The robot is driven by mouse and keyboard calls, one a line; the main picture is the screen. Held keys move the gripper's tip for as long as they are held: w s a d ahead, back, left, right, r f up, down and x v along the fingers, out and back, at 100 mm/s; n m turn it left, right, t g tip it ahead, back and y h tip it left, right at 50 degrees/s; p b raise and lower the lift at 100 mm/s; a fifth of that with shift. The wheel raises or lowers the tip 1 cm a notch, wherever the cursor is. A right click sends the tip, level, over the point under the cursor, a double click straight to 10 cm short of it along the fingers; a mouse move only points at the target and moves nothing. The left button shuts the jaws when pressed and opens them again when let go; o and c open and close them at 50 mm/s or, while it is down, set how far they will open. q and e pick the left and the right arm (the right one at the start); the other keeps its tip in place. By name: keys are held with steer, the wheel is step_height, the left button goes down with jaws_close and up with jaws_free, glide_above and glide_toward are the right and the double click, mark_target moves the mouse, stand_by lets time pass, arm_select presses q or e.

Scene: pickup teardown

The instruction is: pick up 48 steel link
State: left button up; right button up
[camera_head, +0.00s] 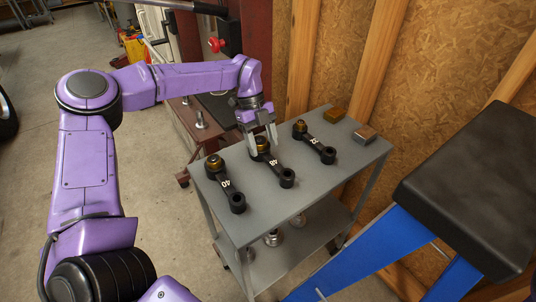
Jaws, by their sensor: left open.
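The link marked 48 (275,165) is a dark bar with a ring at its near end and a brass-coloured fitting at its far end. It lies in the middle of the grey cart's top shelf (318,177). My left gripper (263,149) is open, pointing down at the brass end of this link, with its fingers on either side of it. I cannot tell whether the fingers touch it. A similar link marked 40 (226,184) lies to the left. Another similar link (315,143), its mark hard to read, lies to the right. My right gripper is not in view.
A brass block (335,115) and a grey-brown block (365,135) sit at the shelf's far right. Metal parts (272,238) stand on the lower shelf. A black-topped blue stool (475,180) stands close at right. A wooden wall is behind. Open floor lies left of the cart.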

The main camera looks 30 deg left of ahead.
mark_target(268, 155)
arm_select(q)
steer(key=f, duration=0.1)
steer(key=d+f, duration=0.1)
steer(key=f, duration=0.1)
steer(key=shift+w+d+f, duration=0.15)
steer(key=shift+w+f, duration=0.1)
steer(key=shift+f, duration=0.15)
steer(key=shift+s+r, duration=0.1)
steer(key=shift+s, duration=0.1)
jaws_close()
stand_by(0.8)
